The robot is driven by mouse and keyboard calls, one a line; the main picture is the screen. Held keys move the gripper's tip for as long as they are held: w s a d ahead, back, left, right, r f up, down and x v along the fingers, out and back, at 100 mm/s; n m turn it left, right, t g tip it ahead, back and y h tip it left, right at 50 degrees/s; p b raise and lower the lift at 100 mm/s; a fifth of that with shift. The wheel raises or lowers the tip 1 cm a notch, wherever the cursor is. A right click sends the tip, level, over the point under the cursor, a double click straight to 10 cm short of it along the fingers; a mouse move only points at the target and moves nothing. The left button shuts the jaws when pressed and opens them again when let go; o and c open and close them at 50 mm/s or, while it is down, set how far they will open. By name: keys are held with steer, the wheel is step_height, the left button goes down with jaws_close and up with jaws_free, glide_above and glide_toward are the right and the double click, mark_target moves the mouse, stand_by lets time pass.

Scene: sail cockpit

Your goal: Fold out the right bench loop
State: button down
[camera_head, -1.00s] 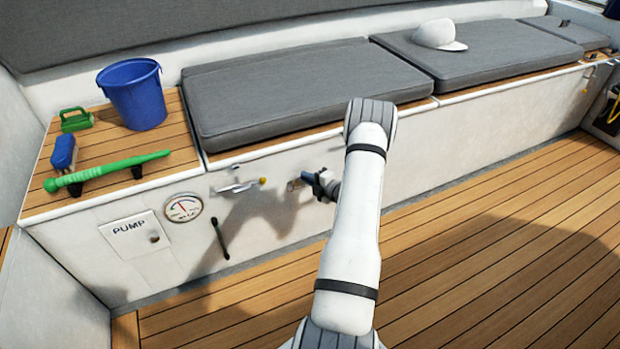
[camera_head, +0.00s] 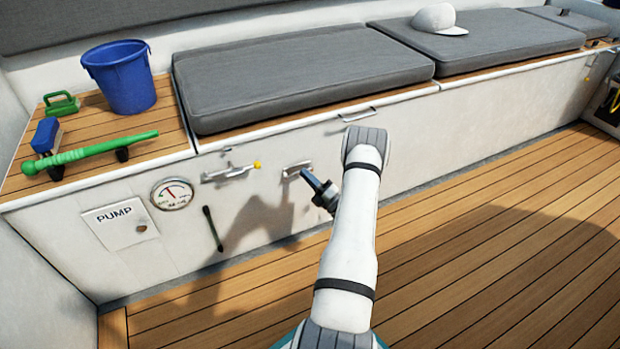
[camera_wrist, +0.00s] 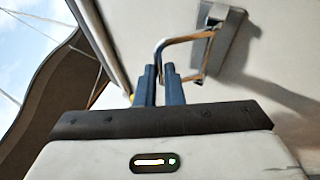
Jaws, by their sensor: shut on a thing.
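The bench loop is a thin metal wire loop on a small plate (camera_head: 297,169) on the white bench front. In the wrist view the loop (camera_wrist: 185,40) stands out from its plate (camera_wrist: 222,38), away from the bench wall. My gripper (camera_head: 306,174) is at the loop, just right of and below the plate in the head view. In the wrist view my blue fingers (camera_wrist: 160,70) are close together on the outer part of the loop. The fingers hide the part of the loop between them.
A latch with a yellow knob (camera_head: 231,172) is left of the loop. A metal handle (camera_head: 358,115) sits above right, under the grey cushion (camera_head: 300,78). A gauge (camera_head: 172,194) and PUMP panel (camera_head: 121,220) are further left. The wooden floor (camera_head: 480,230) is clear.

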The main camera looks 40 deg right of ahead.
steer(key=shift+a+f+n+t+y+b, duration=0.25)
steer(key=shift+n+t+y+b, duration=0.15)
steer(key=shift+n+y, duration=0.1)
